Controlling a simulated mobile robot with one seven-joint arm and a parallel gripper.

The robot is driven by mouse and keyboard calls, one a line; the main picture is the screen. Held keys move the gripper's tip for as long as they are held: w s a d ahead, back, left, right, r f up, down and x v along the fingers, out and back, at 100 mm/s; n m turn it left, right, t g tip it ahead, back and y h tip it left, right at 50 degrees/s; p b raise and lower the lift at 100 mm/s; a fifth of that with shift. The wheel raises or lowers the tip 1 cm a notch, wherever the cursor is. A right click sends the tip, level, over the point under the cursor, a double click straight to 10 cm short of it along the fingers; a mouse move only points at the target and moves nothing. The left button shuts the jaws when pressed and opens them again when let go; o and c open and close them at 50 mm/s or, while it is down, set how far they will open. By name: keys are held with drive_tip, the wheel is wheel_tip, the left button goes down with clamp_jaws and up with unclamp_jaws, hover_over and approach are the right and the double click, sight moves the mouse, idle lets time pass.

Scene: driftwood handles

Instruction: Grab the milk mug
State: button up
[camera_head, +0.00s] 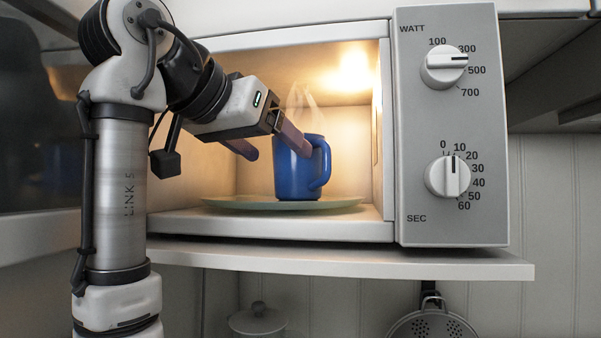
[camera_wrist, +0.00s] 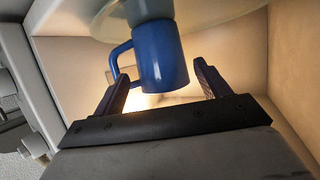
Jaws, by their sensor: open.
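A blue mug (camera_head: 292,175) stands upright on the round turntable plate (camera_head: 225,203) inside the lit, open microwave. Pale steam rises above it, and its handle is on the right side in the head view. The mug also shows in the wrist view (camera_wrist: 163,62), with the handle at its left there. My gripper (camera_head: 276,148) is open and reaches into the microwave from the left. In the wrist view its two fingers (camera_wrist: 165,85) are spread, one on each side of the mug's lower image end. I cannot tell whether either finger touches the mug. The mug's contents are hidden.
The microwave's right wall and control panel (camera_head: 451,125), with two dials, border the opening. The microwave stands on a white shelf (camera_head: 340,262). Below are a lidded pot (camera_head: 257,320) and a hanging colander (camera_head: 432,325). The cavity right of the mug has some free room.

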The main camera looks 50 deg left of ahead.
sight(284, 156)
drive_tip(key=x, duration=0.5)
drive_tip(key=shift+w+f, duration=0.3)
drive_tip(key=shift+f, duration=0.1)
drive_tip(key=c, duration=1.6)
drive_tip(key=shift+r, duration=0.4)
